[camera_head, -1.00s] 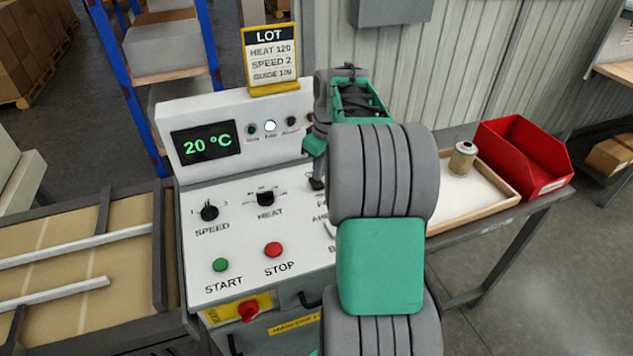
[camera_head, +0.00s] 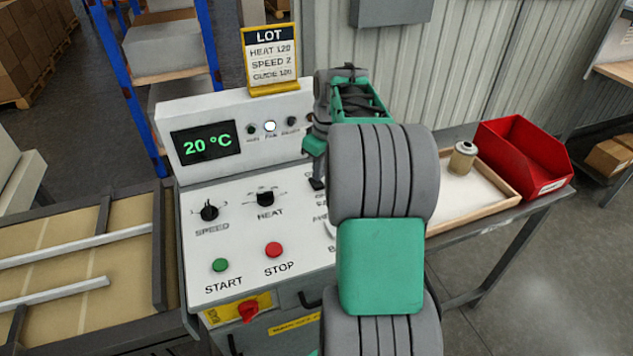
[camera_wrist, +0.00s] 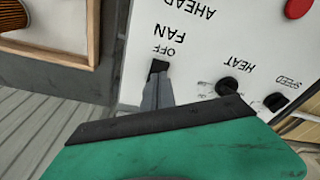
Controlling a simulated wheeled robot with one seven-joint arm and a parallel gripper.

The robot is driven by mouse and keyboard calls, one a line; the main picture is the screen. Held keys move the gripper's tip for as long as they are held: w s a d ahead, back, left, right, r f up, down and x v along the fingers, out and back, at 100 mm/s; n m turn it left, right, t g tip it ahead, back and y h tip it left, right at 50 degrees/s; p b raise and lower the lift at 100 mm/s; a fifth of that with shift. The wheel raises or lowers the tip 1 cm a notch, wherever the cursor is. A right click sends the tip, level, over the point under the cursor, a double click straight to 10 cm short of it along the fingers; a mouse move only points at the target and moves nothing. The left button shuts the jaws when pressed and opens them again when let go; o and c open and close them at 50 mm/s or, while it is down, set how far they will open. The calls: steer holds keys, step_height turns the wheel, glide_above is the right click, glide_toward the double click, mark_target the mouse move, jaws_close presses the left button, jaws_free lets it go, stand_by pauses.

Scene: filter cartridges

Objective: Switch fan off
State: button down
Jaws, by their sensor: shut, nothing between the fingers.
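The control panel (camera_head: 225,262) has a FAN label, seen upside down in the wrist view (camera_wrist: 174,37), with OFF printed below it there. My gripper (camera_wrist: 157,78) is shut and empty, its grey fingers pointing at the spot beside the OFF mark. A black piece at the fingertips covers that spot; I cannot tell whether it is the fan switch or the finger ends, nor whether they touch. In the head view my arm hides most of the fan area. The middle lamp (camera_head: 270,126) above the panel is lit white.
The SPEED knob (camera_head: 209,211), HEAT knob (camera_head: 265,198), green START button (camera_head: 220,265) and red STOP button (camera_head: 273,249) lie left of my arm. The display (camera_head: 206,145) reads 20 °C. A tray (camera_head: 470,221) with a cartridge (camera_head: 462,158) and a red bin (camera_head: 525,158) stand right.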

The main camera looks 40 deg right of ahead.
mark_target(319, 184)
steer(key=shift+f+b, duration=0.85)
steer(key=shift+f, duration=0.35)
stand_by(0.6)
steer(key=shift+r+p, duration=2.65)
steer(key=shift+r, duration=0.9)
